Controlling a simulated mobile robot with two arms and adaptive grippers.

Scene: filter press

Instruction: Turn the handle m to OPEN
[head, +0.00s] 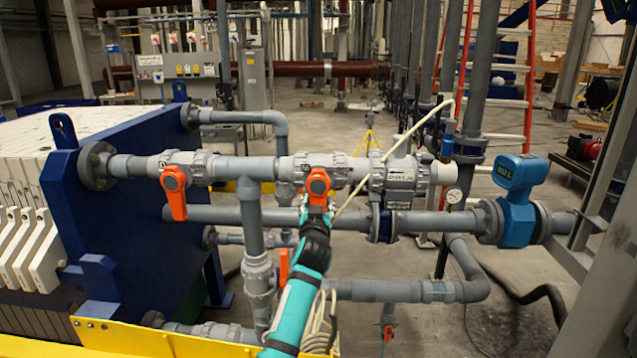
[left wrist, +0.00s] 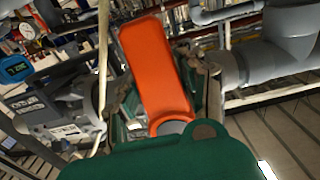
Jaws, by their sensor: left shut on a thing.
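An orange valve handle (head: 318,184) sits on the upper grey pipe (head: 232,169), right of centre in the head view. Its lever hangs down, across the pipe; its lower part is mostly hidden by my left gripper (head: 316,212). The gripper reaches up from below and is shut on this handle. In the left wrist view the orange handle (left wrist: 155,65) fills the middle, with dark gripper fingers on both sides of it. A second orange handle (head: 173,191) hangs down on the same pipe further left. I cannot read a letter m on either handle. My right gripper is not in view.
A blue press plate (head: 125,240) stands at the left, with a yellow rail (head: 170,340) in front. A thin pale rod or hose (head: 390,158) slants just right of the gripped handle. A blue flow meter (head: 518,205) is at the right. Lower pipes run behind my arm.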

